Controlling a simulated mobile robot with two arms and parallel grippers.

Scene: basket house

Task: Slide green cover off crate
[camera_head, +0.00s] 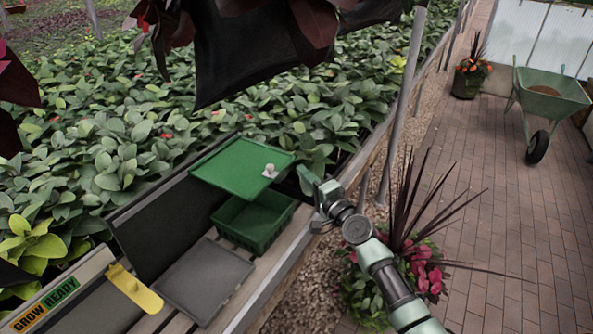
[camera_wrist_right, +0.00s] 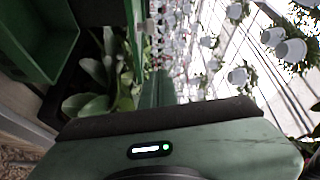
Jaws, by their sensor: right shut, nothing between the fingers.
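The flat green cover (camera_head: 232,163) has a small pale knob (camera_head: 270,171) near its right corner. It lies over the back part of the green crate (camera_head: 265,238), shifted toward the plants, and the crate's front part is open. Whether the cover touches the rim is unclear. My right gripper (camera_head: 306,180) is shut and empty, just right of the cover and knob and apart from them. In the right wrist view, a green walled piece that looks like the crate (camera_wrist_right: 45,45) is at the upper left. My left gripper is not in view.
The crate stands on a slatted bench beside a dark grey panel (camera_head: 165,230) and a flat grey tray (camera_head: 205,280). A yellow tag (camera_head: 135,289) is at the left. Dense plants fill the back. A potted spiky plant (camera_head: 405,240) is near my right arm.

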